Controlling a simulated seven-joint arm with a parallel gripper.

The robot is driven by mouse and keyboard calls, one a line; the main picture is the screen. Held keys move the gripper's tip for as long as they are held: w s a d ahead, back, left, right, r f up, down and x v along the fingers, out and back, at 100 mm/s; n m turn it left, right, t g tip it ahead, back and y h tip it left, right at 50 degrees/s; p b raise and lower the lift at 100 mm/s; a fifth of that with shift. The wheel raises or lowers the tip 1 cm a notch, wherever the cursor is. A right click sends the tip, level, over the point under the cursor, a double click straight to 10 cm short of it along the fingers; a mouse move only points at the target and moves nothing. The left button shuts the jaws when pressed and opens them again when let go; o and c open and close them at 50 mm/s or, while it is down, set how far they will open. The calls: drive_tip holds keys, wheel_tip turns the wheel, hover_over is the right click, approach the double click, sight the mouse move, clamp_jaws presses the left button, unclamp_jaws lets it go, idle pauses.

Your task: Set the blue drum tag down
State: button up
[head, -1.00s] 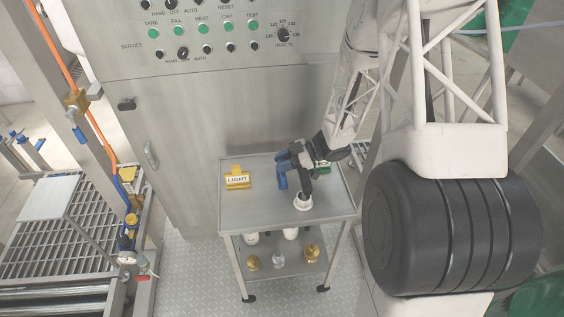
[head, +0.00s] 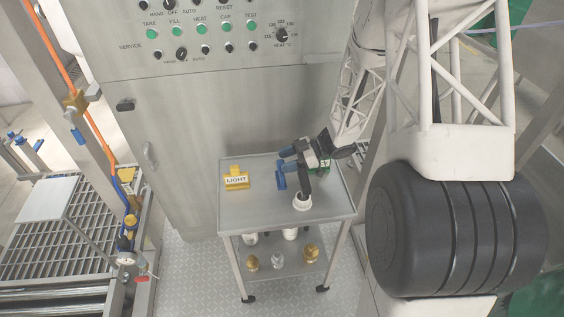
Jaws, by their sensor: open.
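The blue drum tag (head: 281,175) is on the top of the small steel cart (head: 263,212), left of my gripper's black finger. It appears to stand on the cart top, but its base is too small to see clearly. My gripper (head: 293,179) is open above the cart, with its dark finger pointing down on the tag's right. I cannot tell whether a finger still touches the tag.
A yellow tag reading LIGHT (head: 236,179) stands at the cart's left. A green tag (head: 320,170) is partly hidden behind my gripper. A white cup-like part (head: 302,201) stands close in front of the finger. Several fittings (head: 278,262) are on the lower shelf. The control cabinet (head: 190,120) rises behind.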

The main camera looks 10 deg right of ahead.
drive_tip(key=v, duration=1)
drive_tip(key=shift+a, duration=0.1)
idle(0.5)
drive_tip(key=w+r+m+t+h, duration=0.2)
drive_tip(key=w+r+t+h, duration=0.1)
drive_tip(key=r+t, duration=0.15)
drive_tip(key=w+r+m+t+h, duration=0.2)
drive_tip(key=w+r+t+h, duration=0.15)
drive_tip(key=r, duration=0.25)
drive_tip(key=s+d+r+m+t+h, duration=0.35)
drive_tip(key=s+r+m+h, duration=0.3)
drive_tip(key=r, duration=0.45)
drive_tip(key=s+a+r+m+g, duration=0.1)
drive_tip(key=s+a+m+g, duration=0.1)
drive_tip(key=s, duration=0.8)
drive_tip(key=s+a+r+m+g, duration=0.2)
drive_tip(key=s+m+g, duration=0.1)
drive_tip(key=s, duration=0.8)
drive_tip(key=s+a+r+m+g+h, duration=0.1)
drive_tip(key=s+g, duration=0.3)
drive_tip(key=s, duration=0.7)
drive_tip(key=shift+s+a+r+m, duration=0.3)
drive_tip(key=shift+a+m, duration=0.35)
drive_tip(key=shift+m, duration=0.2)
